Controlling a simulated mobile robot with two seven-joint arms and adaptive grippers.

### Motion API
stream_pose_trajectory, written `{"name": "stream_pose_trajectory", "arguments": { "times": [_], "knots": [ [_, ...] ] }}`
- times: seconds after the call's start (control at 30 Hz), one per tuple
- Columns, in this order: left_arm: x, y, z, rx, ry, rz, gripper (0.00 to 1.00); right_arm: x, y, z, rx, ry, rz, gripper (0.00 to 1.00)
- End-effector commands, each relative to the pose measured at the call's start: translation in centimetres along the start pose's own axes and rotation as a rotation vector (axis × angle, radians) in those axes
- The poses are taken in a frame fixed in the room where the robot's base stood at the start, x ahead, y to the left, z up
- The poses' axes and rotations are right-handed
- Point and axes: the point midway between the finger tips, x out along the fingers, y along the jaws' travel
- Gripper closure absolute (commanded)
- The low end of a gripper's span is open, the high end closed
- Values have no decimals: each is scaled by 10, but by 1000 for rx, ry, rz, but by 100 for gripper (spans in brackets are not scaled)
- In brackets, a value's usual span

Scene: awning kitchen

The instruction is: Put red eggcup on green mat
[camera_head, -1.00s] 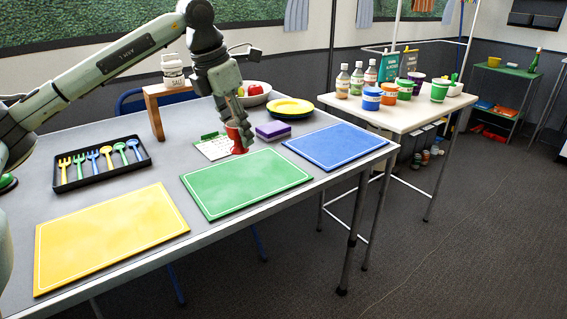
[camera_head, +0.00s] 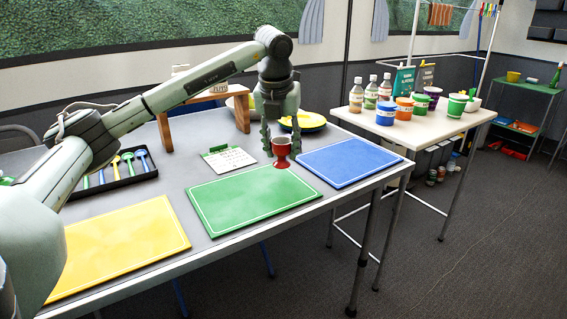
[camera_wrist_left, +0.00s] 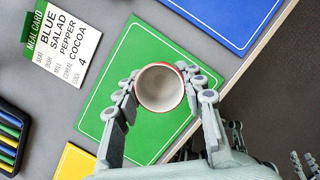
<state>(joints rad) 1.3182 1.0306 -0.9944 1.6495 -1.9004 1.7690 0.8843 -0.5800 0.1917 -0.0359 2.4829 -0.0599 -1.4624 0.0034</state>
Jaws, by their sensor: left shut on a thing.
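The red eggcup (camera_head: 282,150) hangs upright between the fingertips of my left gripper (camera_head: 281,142), which is shut on it. In the head view it appears by the far right corner of the green mat (camera_head: 245,203). In the left wrist view I look into the pale inside of the eggcup (camera_wrist_left: 159,88), with a finger on each side and the green mat (camera_wrist_left: 118,88) behind it. Its height above the mat is hard to judge. Grey finger-like parts at the lower right of the wrist view may be my right gripper; their state is unclear.
The yellow mat (camera_head: 125,245) lies left and the blue mat (camera_head: 348,155) right of the green one. A meal card (camera_head: 228,159) lies behind it. A cutlery tray (camera_head: 120,181) and a wooden stand (camera_head: 165,130) are further left. The green mat is bare.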

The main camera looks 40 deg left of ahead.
Motion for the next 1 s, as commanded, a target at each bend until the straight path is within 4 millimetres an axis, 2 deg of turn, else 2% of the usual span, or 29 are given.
{"name": "stream_pose_trajectory", "arguments": {
  "times": [0.17,0.4,0.9,0.93,1.0],
  "knots": [
    [10,-4,-1,-1,0,1,91,0,0,1,0,-2,1,60],
    [40,-3,-10,1,-1,1,91,1,-2,-5,-2,26,-4,60],
    [44,-4,-10,1,-1,-1,91,2,-8,-12,-7,55,-15,60],
    [44,-4,-10,1,-1,-1,61,2,-8,-13,-7,61,-17,60],
    [43,-4,-10,1,-1,-1,52,2,-9,-15,-8,66,-18,60]
  ]
}}
